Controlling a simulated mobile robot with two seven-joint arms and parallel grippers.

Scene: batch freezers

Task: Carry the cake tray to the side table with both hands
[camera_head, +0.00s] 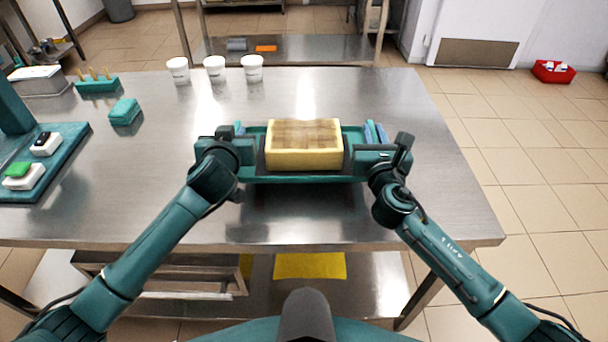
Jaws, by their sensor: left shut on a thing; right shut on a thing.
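The cake tray (303,179) is a teal tray at the middle of the steel table (400,95). A yellow block-shaped cake (304,159) with a brown top sits on it. My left gripper (242,146) is shut on the tray's left end. My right gripper (362,153) is shut on its right end. The tray looks level. A dark patch shows on the table below it, but I cannot tell how far it is above the surface. The fingertips are partly hidden by the gripper bodies. I cannot tell which table is the side table.
Three white cups (215,69) stand at the table's back. A teal block (125,112), a teal holder (97,83) and a teal board (62,150) are at left. Another steel table (300,48) stands behind. A red bin (553,71) is on the tiled floor at right, which is otherwise open.

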